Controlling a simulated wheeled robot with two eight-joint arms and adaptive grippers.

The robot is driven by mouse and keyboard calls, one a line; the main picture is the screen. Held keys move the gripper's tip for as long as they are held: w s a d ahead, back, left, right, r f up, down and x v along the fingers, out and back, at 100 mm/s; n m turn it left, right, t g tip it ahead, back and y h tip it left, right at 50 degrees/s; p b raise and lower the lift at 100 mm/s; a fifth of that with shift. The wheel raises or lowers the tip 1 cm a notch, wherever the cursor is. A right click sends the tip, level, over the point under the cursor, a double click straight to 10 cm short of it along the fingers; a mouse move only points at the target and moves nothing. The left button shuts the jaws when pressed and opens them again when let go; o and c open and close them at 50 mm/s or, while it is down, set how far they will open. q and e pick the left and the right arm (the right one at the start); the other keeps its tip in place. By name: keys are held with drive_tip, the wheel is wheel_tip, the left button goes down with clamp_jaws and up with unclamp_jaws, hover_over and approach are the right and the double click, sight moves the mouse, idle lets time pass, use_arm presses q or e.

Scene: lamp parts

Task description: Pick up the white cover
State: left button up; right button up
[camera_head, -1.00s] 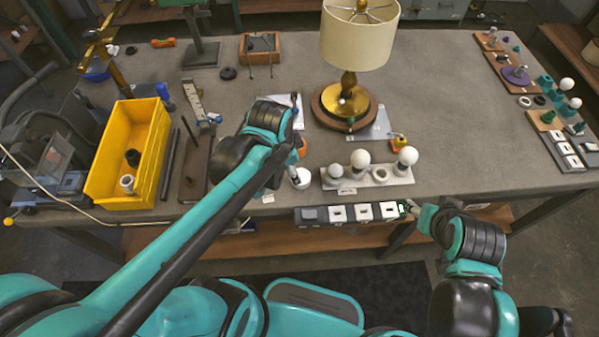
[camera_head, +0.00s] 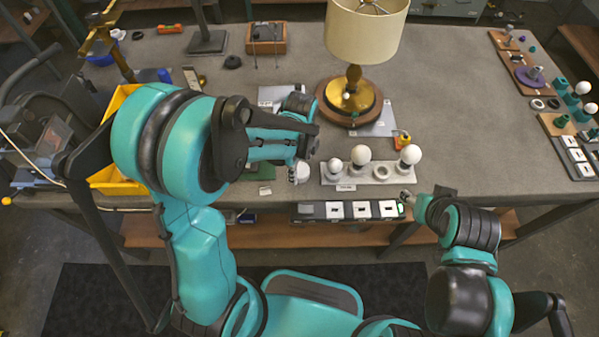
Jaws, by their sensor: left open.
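A small round white part (camera_head: 301,172), possibly the white cover, is on the table near its front edge, left of the bulb rack. My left gripper (camera_head: 297,176) is open right at this part, and its hand and arm hide some of the area. Whether the fingers touch it cannot be told. A dark strip (camera_head: 347,219) at the table's front edge carries three white square plates (camera_head: 361,210) and a dark one. My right gripper (camera_head: 406,198) is at the strip's right end, too small to tell open or shut.
A light rack (camera_head: 340,181) with several white bulbs stands right of the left gripper. A lamp (camera_head: 365,32) with a cream shade stands behind it. A yellow bin (camera_head: 118,103) is partly hidden by my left arm. The table's centre right is clear.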

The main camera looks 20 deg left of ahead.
use_arm(q)
wheel_tip(320, 180, down, 3)
drive_tip(key=shift+w+r+b, duration=0.1)
drive_tip(key=shift+r+b, duration=0.1)
drive_tip(key=shift+b, duration=0.1)
drive_tip(key=shift+r, duration=0.1)
drive_tip(key=c, duration=1)
drive_tip(key=shift+o, duration=0.2)
